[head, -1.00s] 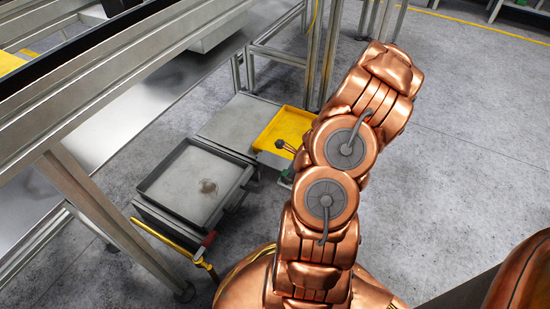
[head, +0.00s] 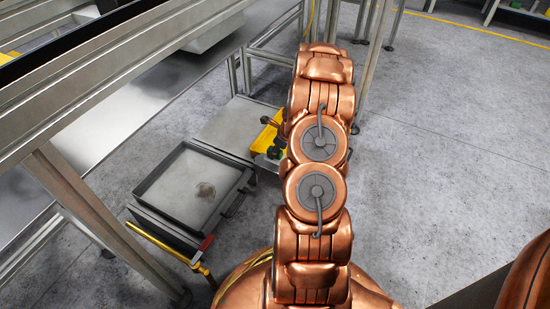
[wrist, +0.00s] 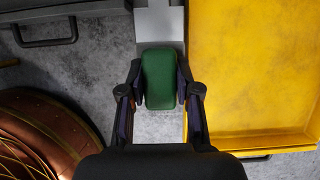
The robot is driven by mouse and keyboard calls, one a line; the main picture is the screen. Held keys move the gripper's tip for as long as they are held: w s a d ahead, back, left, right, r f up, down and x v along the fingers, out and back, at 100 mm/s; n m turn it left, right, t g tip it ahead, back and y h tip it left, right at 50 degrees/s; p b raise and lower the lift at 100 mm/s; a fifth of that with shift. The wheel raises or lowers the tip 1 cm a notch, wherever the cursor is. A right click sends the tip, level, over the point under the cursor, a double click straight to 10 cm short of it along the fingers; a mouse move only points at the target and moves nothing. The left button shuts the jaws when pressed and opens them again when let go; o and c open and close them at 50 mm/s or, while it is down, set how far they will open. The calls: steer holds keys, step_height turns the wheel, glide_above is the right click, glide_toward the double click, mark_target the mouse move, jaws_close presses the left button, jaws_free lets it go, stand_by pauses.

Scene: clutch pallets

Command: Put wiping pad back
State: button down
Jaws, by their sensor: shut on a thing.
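The green wiping pad (wrist: 160,68) is held between the two dark fingers of my gripper (wrist: 160,88) in the wrist view. The fingers press on its left and right sides. A yellow tray (wrist: 255,138) lies just right of the pad in that view, and the pad is outside its left wall. In the head view the yellow tray (head: 267,135) is partly hidden behind my copper arm.
A dark-rimmed tray (head: 150,188) with a stained grey floor stands on a cart with a yellow bar (head: 160,243). A grey plate (head: 230,125) lies beside the yellow tray. Metal frame posts (head: 365,75) stand behind. The floor at right is clear.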

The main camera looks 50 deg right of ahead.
steer(key=shift+f+b, duration=0.85)
steer(key=shift+f, duration=0.9)
steer(key=shift+f, duration=0.1)
steer(key=c, duration=0.8)
jaws_free()
